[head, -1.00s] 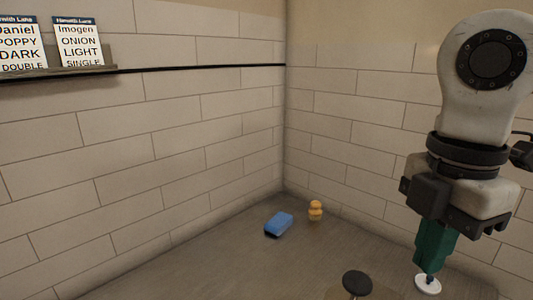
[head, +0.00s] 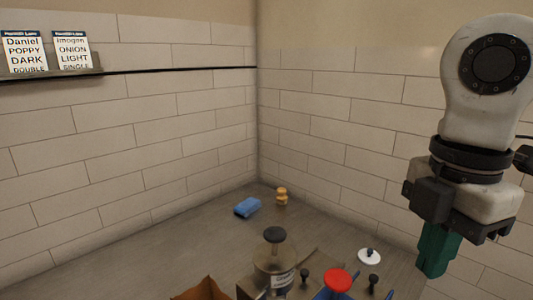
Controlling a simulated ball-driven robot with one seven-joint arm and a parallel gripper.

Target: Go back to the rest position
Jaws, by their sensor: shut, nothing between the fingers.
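My gripper (head: 433,270) hangs from my arm on the right side of the head view. Its green fingers point down and are closed together with nothing between them. It appears in front of the wall and the right end of the grey counter (head: 150,262). A white round piece with a dark knob (head: 369,257) shows to the left of the fingers, apart from them in the picture.
A brown box edge (head: 200,290) is lower left. A blue sponge (head: 247,207) and yellow figure (head: 282,196) are near the corner. Order cards (head: 72,52) stand on a shelf.

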